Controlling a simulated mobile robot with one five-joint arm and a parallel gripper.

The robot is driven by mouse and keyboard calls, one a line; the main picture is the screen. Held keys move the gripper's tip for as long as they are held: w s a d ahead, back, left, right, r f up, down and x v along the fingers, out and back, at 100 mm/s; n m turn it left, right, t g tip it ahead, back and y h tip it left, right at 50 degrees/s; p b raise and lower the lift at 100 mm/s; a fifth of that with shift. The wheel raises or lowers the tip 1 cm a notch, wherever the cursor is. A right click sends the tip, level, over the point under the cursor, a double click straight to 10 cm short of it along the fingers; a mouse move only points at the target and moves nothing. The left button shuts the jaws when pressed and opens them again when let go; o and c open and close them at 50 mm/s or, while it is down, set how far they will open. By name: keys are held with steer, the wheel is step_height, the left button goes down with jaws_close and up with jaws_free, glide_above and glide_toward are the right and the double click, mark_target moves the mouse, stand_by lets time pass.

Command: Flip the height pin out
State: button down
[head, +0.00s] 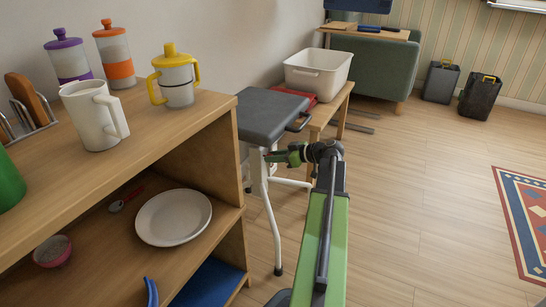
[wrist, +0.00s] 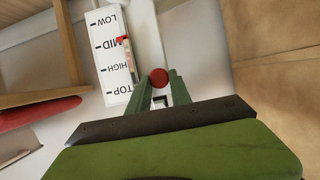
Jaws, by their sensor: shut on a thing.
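The height pin's round red knob (wrist: 158,78) is in the wrist view, between the tips of my green gripper fingers (wrist: 159,92). My gripper is shut on it. The pin's shaft is hidden. A white scale (wrist: 114,60) beside it reads LOW, MID, HIGH and TOP, with a small red pointer (wrist: 122,39) by MID. In the head view my gripper (head: 272,157) reaches from the right to the white column under a grey-topped stand (head: 277,112). The knob is too small to make out clearly there.
A wooden shelf unit (head: 227,139) with cups and a plate (head: 174,217) stands close on the left. A low wooden bench (head: 334,107) with a white bin (head: 318,73) is behind the stand.

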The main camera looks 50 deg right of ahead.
steer(key=shift+s+d, duration=0.15)
steer(key=shift+s, duration=0.4)
steer(key=shift+s+d, duration=0.15)
steer(key=shift+s, duration=0.35)
steer(key=c, duration=1.4)
jaws_free()
steer(key=shift+c, duration=0.2)
steer(key=p+v, duration=0.6)
steer(key=v, duration=1.1)
steer(key=shift+s+p, duration=0.2)
steer(key=shift+p, duration=0.15)
steer(key=shift+r, duration=0.1)
